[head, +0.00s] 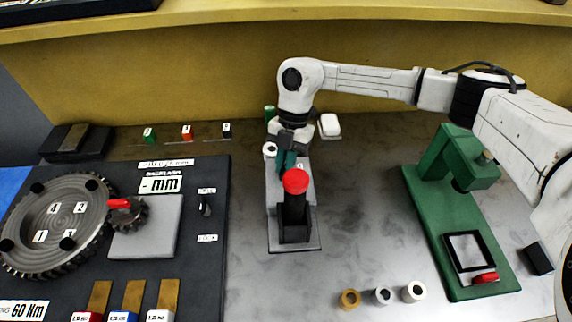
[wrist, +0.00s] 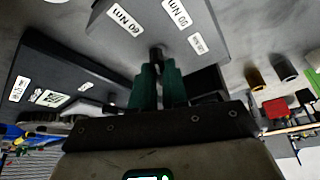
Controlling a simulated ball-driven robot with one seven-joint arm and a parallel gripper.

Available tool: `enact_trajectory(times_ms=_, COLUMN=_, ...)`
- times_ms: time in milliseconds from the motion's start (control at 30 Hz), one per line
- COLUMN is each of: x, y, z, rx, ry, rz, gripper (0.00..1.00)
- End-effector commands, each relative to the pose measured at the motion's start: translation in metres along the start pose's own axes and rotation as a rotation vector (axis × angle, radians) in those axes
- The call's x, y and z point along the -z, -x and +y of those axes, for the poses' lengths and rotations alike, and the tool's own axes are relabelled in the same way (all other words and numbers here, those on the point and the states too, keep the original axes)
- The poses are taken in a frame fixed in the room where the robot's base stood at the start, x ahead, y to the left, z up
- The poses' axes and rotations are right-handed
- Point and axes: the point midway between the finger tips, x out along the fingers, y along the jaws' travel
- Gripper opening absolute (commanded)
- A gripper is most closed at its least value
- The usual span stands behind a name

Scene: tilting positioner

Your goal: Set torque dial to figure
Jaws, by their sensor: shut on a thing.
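My gripper (head: 287,160) is at the grey plate in the middle of the bench, behind a black upright with a red top (head: 296,181). In the wrist view its green fingers (wrist: 157,70) are shut on a small dark knob, which I take as the torque dial (wrist: 156,53). White labels flank it: one left reads 60 Nm (wrist: 124,17) upside down, and one right (wrist: 176,12) also ends in Nm, its figure unclear. The dial's pointer is hidden. In the head view the arm and gripper cover the dial. A plate at lower left reads 60 Nm (head: 22,311).
A dark panel at left carries a large gear (head: 60,262) and a small gear (head: 128,214). A green press-like stand (head: 430,215) is at right. Several small rings, including a brass one (head: 349,299), lie in front. Bare bench lies between the grey plate and the green stand.

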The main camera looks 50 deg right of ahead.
Motion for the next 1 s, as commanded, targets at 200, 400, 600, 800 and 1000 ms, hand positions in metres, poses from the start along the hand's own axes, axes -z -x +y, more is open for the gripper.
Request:
enact_trajectory(times_ms=200, x=-0.0008, y=-0.0010, z=0.0019, rx=0.073, ry=0.174, rz=-0.003, gripper=0.00)
enact_trajectory(times_ms=400, x=0.0000, y=-0.0008, z=0.0029, rx=0.124, ry=0.302, rz=-0.002, gripper=0.00)
enact_trajectory(times_ms=600, x=0.0000, y=-0.0007, z=0.0030, rx=0.158, ry=0.383, rz=-0.002, gripper=0.00)
enact_trajectory(times_ms=800, x=0.0004, y=-0.0003, z=0.0032, rx=0.175, ry=0.425, rz=-0.002, gripper=0.00)
enact_trajectory(times_ms=1000, x=0.0006, y=-0.0003, z=0.0031, rx=0.179, ry=0.434, rz=-0.001, gripper=0.00)
